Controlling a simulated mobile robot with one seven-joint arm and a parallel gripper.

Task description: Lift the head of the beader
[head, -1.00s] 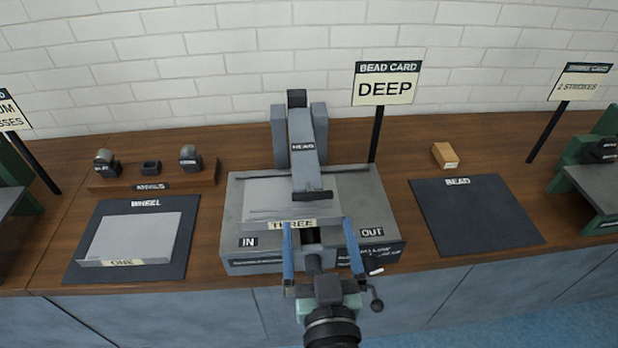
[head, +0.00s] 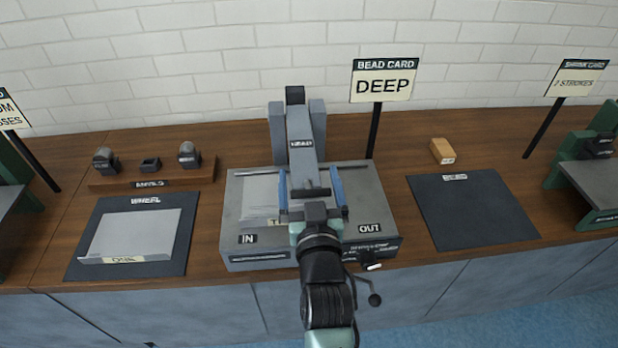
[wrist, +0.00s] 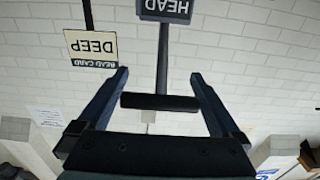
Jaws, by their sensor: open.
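The beader is a grey machine (head: 234,215) on the bench, with IN and OUT labels on its front. Its head (head: 303,158) is a grey sloping arm between two uprights, marked HEAD, and it is down over the bed. The head's dark crossbar handle (head: 312,193) is at its near end; it also shows in the wrist view (wrist: 160,102). My gripper (head: 310,182) is open, with one blue finger on each side of the handle. My wrist hides part of the plate (head: 258,190) on the bed.
A BEAD CARD sign (head: 384,86) reading DEEP stands behind the beader. A dark BEAD mat (head: 475,212) and a small wooden block (head: 441,150) are right. A WHEEL mat (head: 190,235) with a plate (head: 130,234), and an anvil rack (head: 150,180), are left.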

